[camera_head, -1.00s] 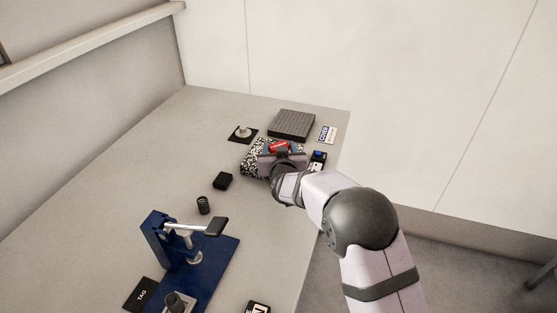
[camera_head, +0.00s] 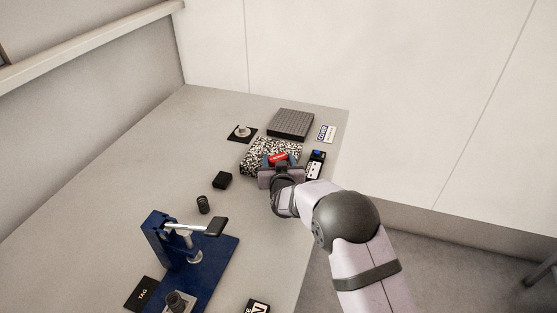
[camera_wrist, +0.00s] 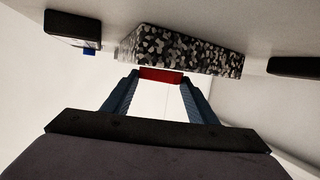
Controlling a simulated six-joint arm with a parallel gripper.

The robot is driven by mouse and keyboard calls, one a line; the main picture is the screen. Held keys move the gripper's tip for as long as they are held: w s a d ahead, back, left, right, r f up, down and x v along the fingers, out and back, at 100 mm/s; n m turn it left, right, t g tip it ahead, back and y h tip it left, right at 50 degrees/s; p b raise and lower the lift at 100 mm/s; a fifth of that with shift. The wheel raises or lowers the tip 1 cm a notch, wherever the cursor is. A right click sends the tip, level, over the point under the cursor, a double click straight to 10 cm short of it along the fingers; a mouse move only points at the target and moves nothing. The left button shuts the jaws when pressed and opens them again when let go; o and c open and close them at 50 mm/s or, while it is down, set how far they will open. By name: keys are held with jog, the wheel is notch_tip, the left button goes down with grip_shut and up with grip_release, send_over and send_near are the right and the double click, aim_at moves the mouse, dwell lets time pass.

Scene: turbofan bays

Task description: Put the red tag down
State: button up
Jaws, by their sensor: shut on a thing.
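The red tag (camera_head: 277,159) is between the fingers of my gripper (camera_head: 279,163), at the front edge of the black-and-white speckled block (camera_head: 258,152). In the wrist view my gripper's two blue fingers (camera_wrist: 161,82) are shut on the red tag (camera_wrist: 162,75), which shows as a narrow red strip. The speckled block (camera_wrist: 185,50) lies just beyond it in that view. I cannot tell whether the tag touches the block. Part of the tag is hidden by my gripper.
A dark ribbed pad (camera_head: 291,124), a knob on a black plate (camera_head: 242,132), a label card (camera_head: 326,134) and a blue-buttoned box (camera_head: 317,162) surround the block. A black cube (camera_head: 222,181), a black cylinder (camera_head: 203,205) and a blue press (camera_head: 190,262) stand nearer. The left bench surface is clear.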

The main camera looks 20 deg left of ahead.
jog(key=shift+f, duration=0.15)
jog(key=o, duration=1.1)
jog(key=shift+r, duration=0.25)
jog(key=b+v, duration=0.2)
jog(key=v, duration=1)
